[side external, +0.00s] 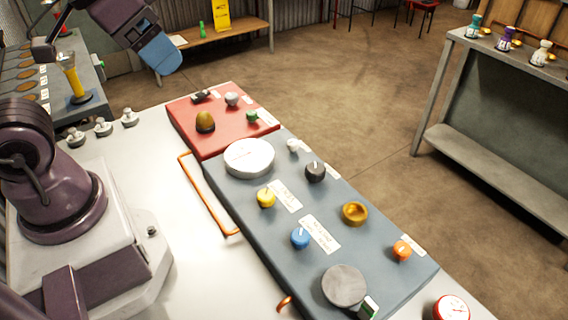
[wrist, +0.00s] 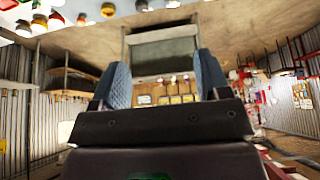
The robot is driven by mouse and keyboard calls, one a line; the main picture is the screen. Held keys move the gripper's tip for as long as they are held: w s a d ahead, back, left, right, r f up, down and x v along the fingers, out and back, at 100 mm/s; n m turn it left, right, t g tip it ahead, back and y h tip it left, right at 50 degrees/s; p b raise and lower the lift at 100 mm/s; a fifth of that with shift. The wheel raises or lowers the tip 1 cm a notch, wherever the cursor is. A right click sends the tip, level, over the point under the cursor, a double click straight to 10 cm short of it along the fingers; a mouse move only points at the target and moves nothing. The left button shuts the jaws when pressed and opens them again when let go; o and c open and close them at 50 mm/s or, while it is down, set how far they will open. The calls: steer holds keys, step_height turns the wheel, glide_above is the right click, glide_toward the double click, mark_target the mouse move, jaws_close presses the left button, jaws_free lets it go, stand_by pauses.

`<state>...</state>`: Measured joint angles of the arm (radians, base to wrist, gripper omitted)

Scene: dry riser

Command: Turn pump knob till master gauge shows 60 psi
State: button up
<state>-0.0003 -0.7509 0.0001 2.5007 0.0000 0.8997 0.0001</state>
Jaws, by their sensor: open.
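A grey-blue panel (side external: 322,278) lies on the white bench. A large white round gauge (side external: 249,157) sits at its far left corner; its reading is too small to make out. The panel carries a yellow knob (side external: 266,197), a blue knob (side external: 300,237), a black knob (side external: 315,172), an orange knob (side external: 402,250) and a small white knob (side external: 293,145). Their labels are unreadable, so I cannot tell which is the pump knob. My gripper (side external: 162,58) is raised beyond the panel's far left, away from every knob. The wrist view shows its blue fingers (wrist: 162,65) apart and empty.
A red panel (side external: 222,142) with small fittings adjoins the grey-blue one. A brass cup-shaped fitting (side external: 355,213) and a grey disc (side external: 344,286) stand on the panel. An orange pipe (side external: 205,195) runs along its left edge. A red-rimmed gauge (side external: 451,308) is at the near right.

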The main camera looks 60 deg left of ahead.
steer(key=n+g, duration=0.2)
steer(key=g, duration=0.4)
glide_toward(316, 167)
steer(key=f, duration=0.9)
steer(key=shift+s+f, duration=0.2)
steer(key=shift+f, duration=0.2)
